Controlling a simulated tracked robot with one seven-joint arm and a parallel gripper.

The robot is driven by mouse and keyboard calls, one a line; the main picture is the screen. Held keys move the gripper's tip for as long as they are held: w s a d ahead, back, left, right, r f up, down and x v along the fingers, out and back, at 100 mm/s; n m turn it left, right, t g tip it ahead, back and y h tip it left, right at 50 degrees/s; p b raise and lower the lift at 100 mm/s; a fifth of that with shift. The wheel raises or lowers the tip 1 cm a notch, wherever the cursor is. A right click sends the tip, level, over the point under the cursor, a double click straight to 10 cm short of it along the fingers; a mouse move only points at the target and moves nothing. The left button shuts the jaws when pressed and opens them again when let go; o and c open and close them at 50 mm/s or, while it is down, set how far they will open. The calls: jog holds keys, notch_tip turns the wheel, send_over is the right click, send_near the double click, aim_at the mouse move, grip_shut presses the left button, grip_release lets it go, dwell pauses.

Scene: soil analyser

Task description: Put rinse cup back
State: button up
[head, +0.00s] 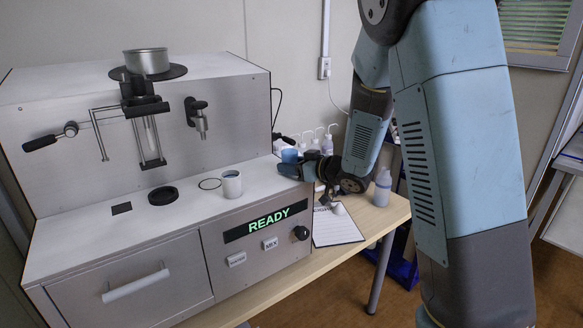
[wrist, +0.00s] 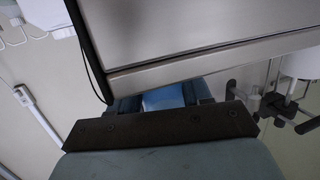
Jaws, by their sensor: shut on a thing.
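A blue cup (head: 289,156) is at the right end of the analyser's deck; it looks like the rinse cup. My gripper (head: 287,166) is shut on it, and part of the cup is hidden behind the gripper. In the wrist view, a blue patch of the cup (wrist: 163,97) shows between the two fingers. I cannot tell whether the cup touches the deck.
The analyser (head: 120,235) has a lit READY display (head: 265,222). A black round piece (head: 163,195) lies on its deck. Several bottles stand behind my gripper; another bottle (head: 382,187) stands at the table's right edge. A printed sheet (head: 336,228) lies on the table.

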jog(key=shift+f, duration=0.25)
jog(key=shift+f, duration=0.1)
jog(key=o, duration=1.1)
